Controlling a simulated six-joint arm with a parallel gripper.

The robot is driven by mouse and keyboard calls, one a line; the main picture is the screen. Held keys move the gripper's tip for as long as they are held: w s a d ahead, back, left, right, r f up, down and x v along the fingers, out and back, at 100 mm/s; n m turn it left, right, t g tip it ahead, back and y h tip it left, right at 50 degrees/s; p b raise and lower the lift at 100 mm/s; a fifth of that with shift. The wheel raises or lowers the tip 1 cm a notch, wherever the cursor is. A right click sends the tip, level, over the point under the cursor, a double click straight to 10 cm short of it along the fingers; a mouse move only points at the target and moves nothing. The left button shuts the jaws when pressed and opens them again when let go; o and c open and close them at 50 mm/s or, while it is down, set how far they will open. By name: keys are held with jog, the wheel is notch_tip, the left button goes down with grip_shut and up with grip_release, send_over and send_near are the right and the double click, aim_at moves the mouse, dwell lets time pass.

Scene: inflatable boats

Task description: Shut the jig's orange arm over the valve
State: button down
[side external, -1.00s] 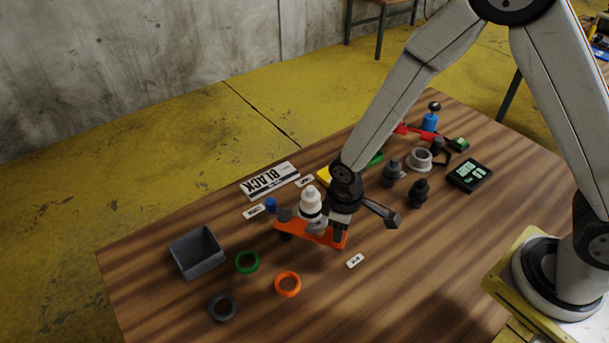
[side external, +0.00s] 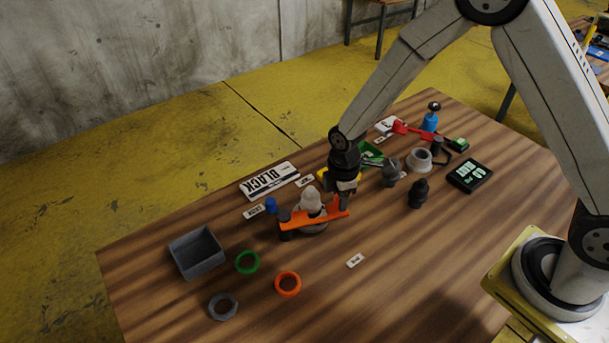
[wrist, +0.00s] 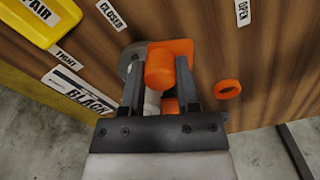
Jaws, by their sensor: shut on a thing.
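The jig's orange arm (side external: 316,218) runs from a dark post (side external: 285,231) at its left end to my gripper at its right end. The white valve (side external: 311,199) stands upright on the jig's grey round base (side external: 312,230). The arm crosses in front of the valve's lower part, hiding it; I cannot tell whether it is fully over the valve. My gripper (side external: 344,200) is at the arm's free end. In the wrist view its fingers (wrist: 160,80) are closed around the arm's upright orange knob (wrist: 158,68). The valve is mostly hidden there.
A grey bin (side external: 196,253), a green ring (side external: 247,262), an orange ring (side external: 288,284) and a dark ring (side external: 222,307) lie to the left. A yellow box (wrist: 40,18) and the CLOSED label (wrist: 111,15) are near the jig. Dark fittings (side external: 418,193) stand right.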

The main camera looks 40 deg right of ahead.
jog(key=shift+w+d+n, duration=0.25)
jog(key=shift+w+n, duration=0.9)
jog(key=shift+w, duration=0.15)
jog(key=shift+w+d+n, duration=0.2)
jog(key=shift+w+n, duration=0.95)
jog(key=shift+w, duration=0.1)
jog(key=shift+c, duration=1.6)
grip_release()
notch_tip(320, 180, up, 8)
jog(key=shift+s, duration=0.1)
